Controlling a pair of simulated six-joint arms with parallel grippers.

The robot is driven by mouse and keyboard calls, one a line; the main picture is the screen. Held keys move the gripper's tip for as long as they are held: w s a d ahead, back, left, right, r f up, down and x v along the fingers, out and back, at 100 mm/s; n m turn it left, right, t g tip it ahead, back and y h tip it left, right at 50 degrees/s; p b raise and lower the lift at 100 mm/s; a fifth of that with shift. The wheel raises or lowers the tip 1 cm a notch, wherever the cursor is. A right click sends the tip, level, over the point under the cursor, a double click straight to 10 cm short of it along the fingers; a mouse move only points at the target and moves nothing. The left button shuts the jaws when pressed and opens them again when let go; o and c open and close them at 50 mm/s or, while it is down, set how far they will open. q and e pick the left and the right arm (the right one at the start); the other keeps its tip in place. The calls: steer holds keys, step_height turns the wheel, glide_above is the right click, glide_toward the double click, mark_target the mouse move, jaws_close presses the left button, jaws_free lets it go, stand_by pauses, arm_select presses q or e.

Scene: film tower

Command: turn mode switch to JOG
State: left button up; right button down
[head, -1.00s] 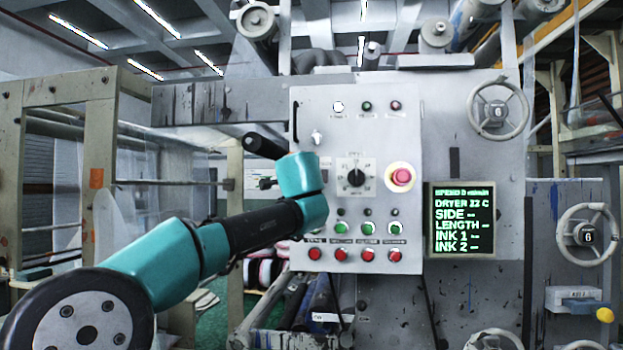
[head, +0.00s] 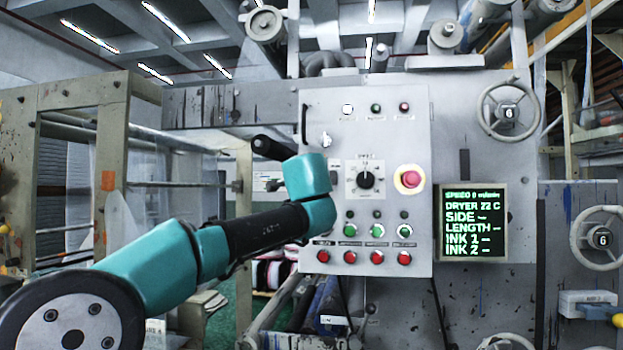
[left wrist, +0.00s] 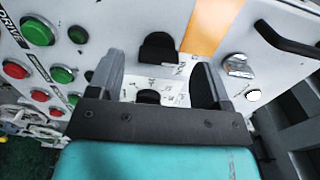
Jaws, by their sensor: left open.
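The mode switch is a black rotary knob (head: 365,180) on a white square plate on the grey control panel (head: 415,235). Its light mark appears to point roughly upward; the plate's lettering is too small to read. My left arm's teal wrist reaches the panel just left of the knob, and its fingers are hidden in the head view. In the left wrist view my left gripper (left wrist: 158,84) is open, its fingers spread on either side of the white plate. A black knob (left wrist: 148,97) shows between them, partly hidden by the gripper body. Contact cannot be told.
A red mushroom button (head: 410,178) on a yellowish ring sits right of the knob. Green buttons (head: 377,231) and red buttons (head: 377,257) lie below. A silver switch (left wrist: 238,66) and a black handle (left wrist: 285,40) are near the gripper. A lit display (head: 473,222) stands right of the panel.

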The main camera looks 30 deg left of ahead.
arm_select(q)
steer(key=v, duration=1.5)
steer(key=shift+s, duration=0.3)
steer(key=shift+d+f, duration=0.1)
steer(key=shift+d, duration=0.05)
